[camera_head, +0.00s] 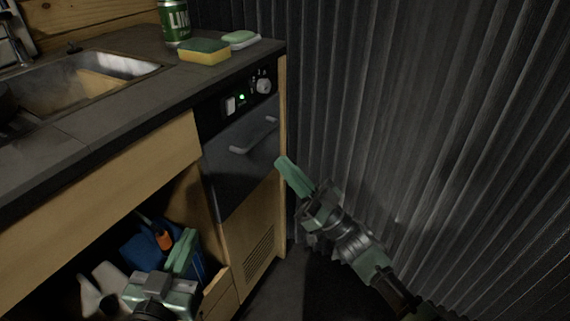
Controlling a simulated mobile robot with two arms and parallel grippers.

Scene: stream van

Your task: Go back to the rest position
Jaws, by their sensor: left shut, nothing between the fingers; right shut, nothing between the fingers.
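My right gripper (287,170) is green and grey, at the end of the arm that comes in from the lower right. It is shut and empty, in front of the right edge of the kitchen unit, near the dark appliance door. My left gripper (184,250) is at the lower left, in front of the open lower cupboard. Its green fingers are shut and empty, close to a blue thing in the cupboard; I cannot tell whether they touch it.
The dark appliance (239,155) has a handle and a lit green light. The worktop (95,125) carries a sponge (204,52), a soap dish (240,41), a green can (175,22) and a sink (85,84). A corrugated dark wall (420,110) stands close on the right.

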